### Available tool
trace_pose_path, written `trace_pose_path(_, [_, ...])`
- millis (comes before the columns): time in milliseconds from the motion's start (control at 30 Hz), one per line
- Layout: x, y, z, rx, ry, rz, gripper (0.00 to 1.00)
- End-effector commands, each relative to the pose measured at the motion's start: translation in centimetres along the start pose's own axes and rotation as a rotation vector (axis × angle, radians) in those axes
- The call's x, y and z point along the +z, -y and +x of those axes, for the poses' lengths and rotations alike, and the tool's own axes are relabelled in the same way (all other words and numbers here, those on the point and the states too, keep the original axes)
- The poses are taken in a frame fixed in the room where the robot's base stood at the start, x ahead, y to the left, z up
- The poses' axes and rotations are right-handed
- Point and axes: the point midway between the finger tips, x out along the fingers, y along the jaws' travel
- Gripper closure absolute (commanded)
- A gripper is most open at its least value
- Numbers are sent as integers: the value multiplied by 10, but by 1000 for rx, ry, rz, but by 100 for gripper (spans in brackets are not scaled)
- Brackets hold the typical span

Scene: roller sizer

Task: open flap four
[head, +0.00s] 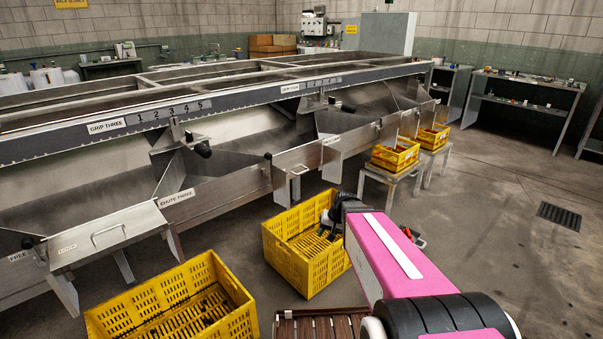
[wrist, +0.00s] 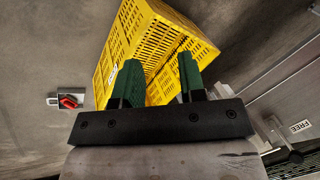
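A metal flap with a bar handle (head: 297,174) hangs at the front of the sizer, right of the "CHUTE THREE" label (head: 176,198); its number cannot be read, so I cannot tell for sure that it is flap four. My gripper (head: 328,226) is over the yellow crate (head: 305,262) below that chute, apart from the flap. In the wrist view my gripper (wrist: 155,82) shows two green fingers spread apart with nothing held, and the yellow crate (wrist: 190,30) behind them. A "FREE" label (wrist: 300,127) and a dark-knobbed lever (wrist: 290,156) show at the right there.
A handled panel (head: 108,236) lies level at the lower left, above another yellow crate (head: 140,315). Yellow crates (head: 396,154) stand on low stands to the right. A slatted brown surface (head: 322,324) is at the bottom. Open floor (head: 490,220) lies right, with a drain grate (head: 559,214).

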Motion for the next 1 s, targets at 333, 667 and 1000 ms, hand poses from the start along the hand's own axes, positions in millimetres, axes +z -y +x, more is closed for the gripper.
trace_pose_path(333, [-201,51,35,-507,-268,256,62])
trace_pose_path(667, [-352,51,30,-850,-483,547,62])
trace_pose_path(1000, [-383,49,29,-919,-527,622,62])
